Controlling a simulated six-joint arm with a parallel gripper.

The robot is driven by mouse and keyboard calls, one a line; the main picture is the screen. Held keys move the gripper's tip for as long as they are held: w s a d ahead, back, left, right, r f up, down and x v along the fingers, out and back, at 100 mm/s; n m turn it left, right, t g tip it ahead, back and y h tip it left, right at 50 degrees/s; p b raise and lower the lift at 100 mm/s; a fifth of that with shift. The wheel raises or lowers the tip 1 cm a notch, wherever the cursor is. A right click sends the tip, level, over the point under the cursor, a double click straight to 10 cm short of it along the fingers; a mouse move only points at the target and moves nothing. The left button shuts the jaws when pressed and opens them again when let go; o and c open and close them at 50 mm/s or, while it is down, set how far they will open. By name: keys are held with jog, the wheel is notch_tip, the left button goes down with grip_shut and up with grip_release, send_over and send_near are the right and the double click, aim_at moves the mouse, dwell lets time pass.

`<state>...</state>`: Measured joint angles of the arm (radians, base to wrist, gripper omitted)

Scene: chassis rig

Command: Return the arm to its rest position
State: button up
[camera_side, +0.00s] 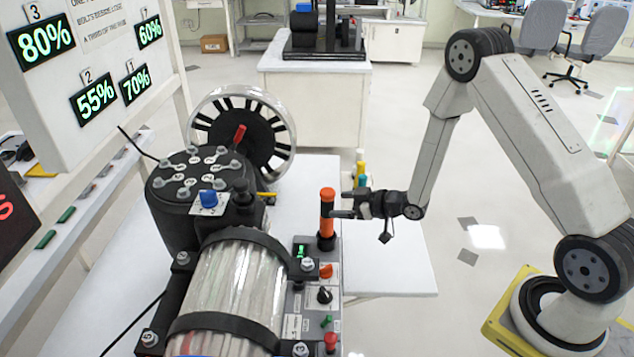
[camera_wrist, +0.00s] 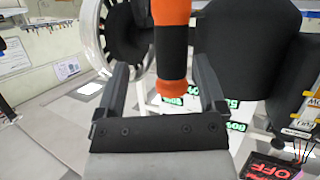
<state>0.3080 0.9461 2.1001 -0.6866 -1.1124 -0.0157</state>
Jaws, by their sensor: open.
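My gripper (camera_side: 343,205) is at the end of my arm, just right of an upright orange-and-black tool (camera_side: 327,212) in the side view. The tool stands with its lower end in a black holder (camera_side: 326,242) at the edge of the chassis rig. In the wrist view my gripper (camera_wrist: 160,72) is open, with one finger on each side of the tool (camera_wrist: 171,45). Clear gaps show between the tool and both fingers. I cannot tell how deep the tool sits between them.
The rig's black bolted cap (camera_side: 200,175), clear cylinder (camera_side: 235,285) and spoked wheel (camera_side: 240,135) stand left of the tool. A control panel (camera_side: 315,300) with knobs is below it. A percentage board (camera_side: 95,60) stands at left.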

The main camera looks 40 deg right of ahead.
jog(key=s+a+r+m+g+h, duration=0.2)
jog(key=s+r+g, duration=0.3)
jog(key=s, duration=0.4)
jog(key=s+a+r+m+g+h, duration=0.2)
jog(key=s+r+g, duration=0.3)
jog(key=s, duration=0.5)
jog(key=shift+a+r+m+h, duration=0.3)
jog(key=shift+r+m, duration=0.2)
jog(key=shift+r, duration=0.3)
dwell(0.5)
